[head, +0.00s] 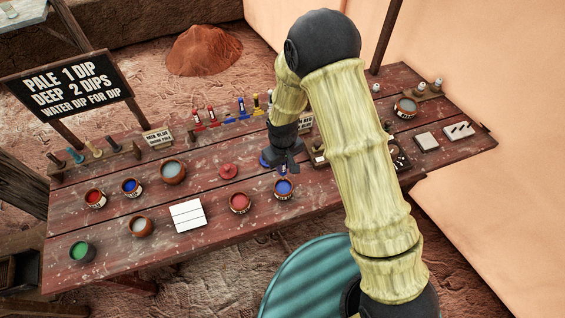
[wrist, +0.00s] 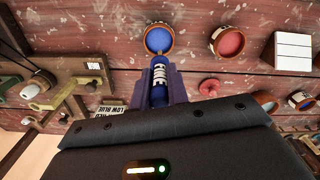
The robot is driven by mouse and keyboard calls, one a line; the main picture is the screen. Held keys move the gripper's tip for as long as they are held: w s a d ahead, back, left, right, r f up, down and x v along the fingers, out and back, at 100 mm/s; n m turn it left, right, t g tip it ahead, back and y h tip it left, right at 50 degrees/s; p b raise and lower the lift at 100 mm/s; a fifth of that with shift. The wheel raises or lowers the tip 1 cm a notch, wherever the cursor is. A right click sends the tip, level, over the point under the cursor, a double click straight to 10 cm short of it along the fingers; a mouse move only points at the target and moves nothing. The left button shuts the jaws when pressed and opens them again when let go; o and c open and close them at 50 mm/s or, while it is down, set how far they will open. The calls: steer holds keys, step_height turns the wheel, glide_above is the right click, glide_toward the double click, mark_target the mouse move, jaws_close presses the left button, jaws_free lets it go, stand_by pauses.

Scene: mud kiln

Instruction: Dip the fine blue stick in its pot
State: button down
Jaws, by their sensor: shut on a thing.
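My gripper (head: 284,170) is shut on a blue stick (wrist: 159,88) with a white lettered band, which stands between the fingers (wrist: 160,88) in the wrist view. A pot of blue paint (head: 284,188) is just in front of the gripper in the head view. The same pot (wrist: 159,39) is just beyond the stick in the wrist view. The stick's lower tip is hard to make out, so I cannot tell its height over the pot's rim. A second blue pot (head: 131,187) stands farther left on the table.
A red pot (head: 240,203) and a red lid (head: 228,171) are close on the left. A white tile (head: 188,215), a green pot (head: 82,252) and brown bowls stand farther left. A rack of red and blue sticks (head: 235,113) is behind. Trays lie to the right.

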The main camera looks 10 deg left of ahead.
mark_target(284, 174)
steer(key=shift+w+f+b, duration=0.15)
steer(key=shift+f+b, duration=1.05)
steer(key=shift+f, duration=0.9)
steer(key=shift+d+f+b, duration=0.1)
steer(key=shift+f+b, duration=1)
steer(key=shift+f, duration=0.2)
steer(key=shift+f+b, duration=0.3)
steer(key=shift+f, duration=0.1)
steer(key=shift+f, duration=0.1)
